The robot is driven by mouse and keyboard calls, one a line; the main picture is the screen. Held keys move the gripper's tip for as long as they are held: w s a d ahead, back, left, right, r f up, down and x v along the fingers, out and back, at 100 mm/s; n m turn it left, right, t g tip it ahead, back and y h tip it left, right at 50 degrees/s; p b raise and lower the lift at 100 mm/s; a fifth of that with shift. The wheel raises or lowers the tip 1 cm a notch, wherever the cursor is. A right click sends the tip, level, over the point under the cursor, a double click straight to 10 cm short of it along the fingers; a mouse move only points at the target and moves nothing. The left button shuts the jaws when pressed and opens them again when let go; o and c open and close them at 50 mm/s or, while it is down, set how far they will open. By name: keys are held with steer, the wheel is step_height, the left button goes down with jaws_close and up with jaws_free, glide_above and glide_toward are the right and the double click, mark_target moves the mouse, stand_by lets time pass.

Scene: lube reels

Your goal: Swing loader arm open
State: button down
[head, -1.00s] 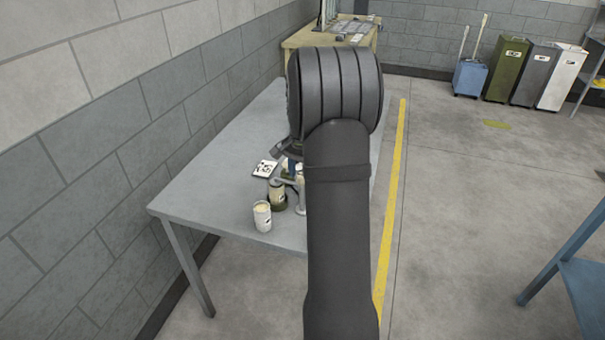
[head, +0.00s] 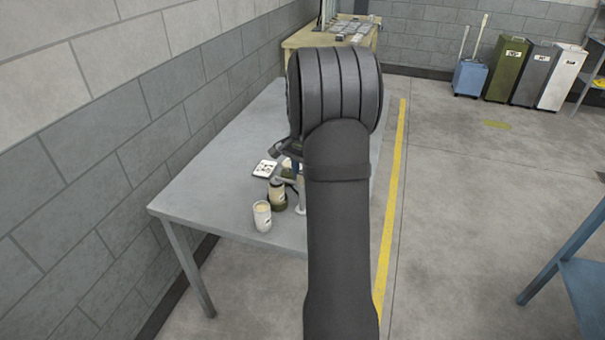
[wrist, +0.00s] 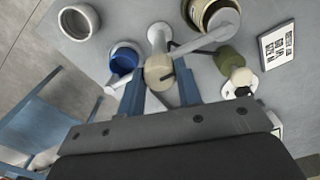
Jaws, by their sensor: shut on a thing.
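The loader arm (wrist: 208,38) is a grey bar on an upright post in the wrist view, with a round beige piece (wrist: 158,72) near the post. My gripper (wrist: 158,80) has its blue fingers on either side of this beige piece and is shut on it. A cream and olive container (wrist: 212,14) stands at the far end of the bar. An olive bottle (wrist: 229,58) stands to the right. In the head view, my own arm hides most of the gripper and loader arm; a cream and olive jar (head: 277,196) shows beside them.
A white cup (head: 262,216) stands near the front edge of the grey table (head: 200,195). A blue-lined cup (wrist: 124,60) is left of the fingers in the wrist view. A white printed card (wrist: 278,45) lies to the right. The table's left part is clear.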

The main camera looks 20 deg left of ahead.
steer(key=m, duration=1.3)
steer(key=shift+m, duration=2.1)
steer(key=c, duration=1)
jaws_free()
steer(key=shift+c, duration=0.2)
step_height(320, 180, up, 18)
steer(key=shift+f, duration=0.25)
steer(key=shift+f, duration=0.15)
